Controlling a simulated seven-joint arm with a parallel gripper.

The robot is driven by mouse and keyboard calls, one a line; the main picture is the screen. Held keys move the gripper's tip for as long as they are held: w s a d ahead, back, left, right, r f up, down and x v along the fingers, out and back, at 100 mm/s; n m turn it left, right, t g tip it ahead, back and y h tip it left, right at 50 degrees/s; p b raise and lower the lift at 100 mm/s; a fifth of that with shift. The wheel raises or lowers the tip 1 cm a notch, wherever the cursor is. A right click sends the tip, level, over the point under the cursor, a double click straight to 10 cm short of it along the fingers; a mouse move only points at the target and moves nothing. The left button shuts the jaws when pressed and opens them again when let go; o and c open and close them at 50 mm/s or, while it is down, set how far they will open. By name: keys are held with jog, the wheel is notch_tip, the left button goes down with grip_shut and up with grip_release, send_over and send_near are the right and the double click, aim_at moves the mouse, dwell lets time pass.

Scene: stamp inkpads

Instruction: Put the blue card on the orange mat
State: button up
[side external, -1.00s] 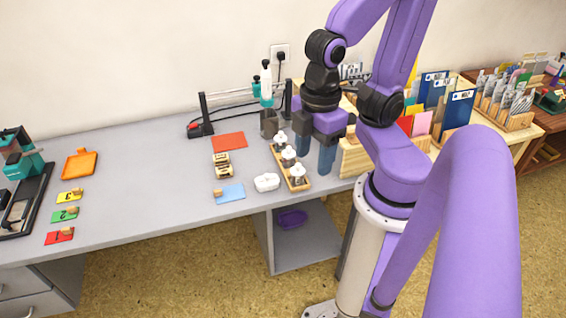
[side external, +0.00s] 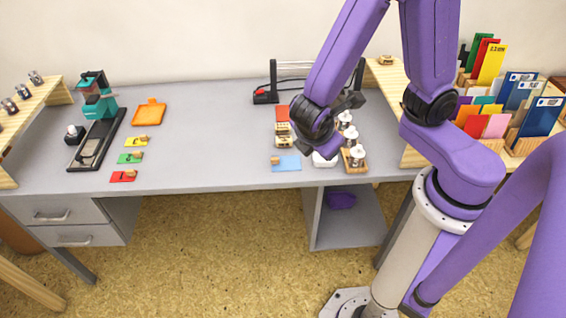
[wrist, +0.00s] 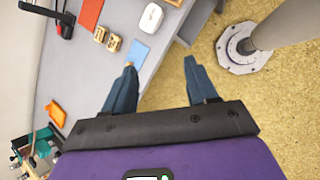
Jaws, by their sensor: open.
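The blue card (side external: 286,163) lies flat near the front edge of the grey desk, with a small wooden piece (side external: 276,160) at its left end. It also shows beyond the fingers in the wrist view (wrist: 140,52). The red-orange mat (side external: 282,113) lies further back, partly hidden by my arm. It also shows at the top of the wrist view (wrist: 90,14), looking bare where visible. My gripper (wrist: 160,66) is open and empty, with its fingers apart. It is above the desk and apart from the card; in the side view its fingers are hard to make out.
Wooden stamps (side external: 283,135) stand between card and mat. A white dish (side external: 325,159) and a wooden rack of jars (side external: 357,166) are right of the card. An orange tray (side external: 149,115) and several small coloured cards (side external: 130,158) lie left. The desk's middle is clear.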

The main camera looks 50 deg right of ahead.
jog(key=w+a+f+n+t+h, duration=0.3)
jog(key=w+a+f+n+t, duration=0.15)
jog(key=w+f, duration=0.2)
jog(key=n+t, duration=0.3)
jog(key=n, duration=0.3)
send_near(275, 159)
jog(key=x, duration=0.3)
jog(key=shift+w, duration=0.35)
jog(key=shift+s+x, duration=0.2)
jog(key=shift+x, duration=2.5)
jog(key=shift+d+f, duration=0.1)
jog(key=shift+d, duration=0.05)
grip_shut()
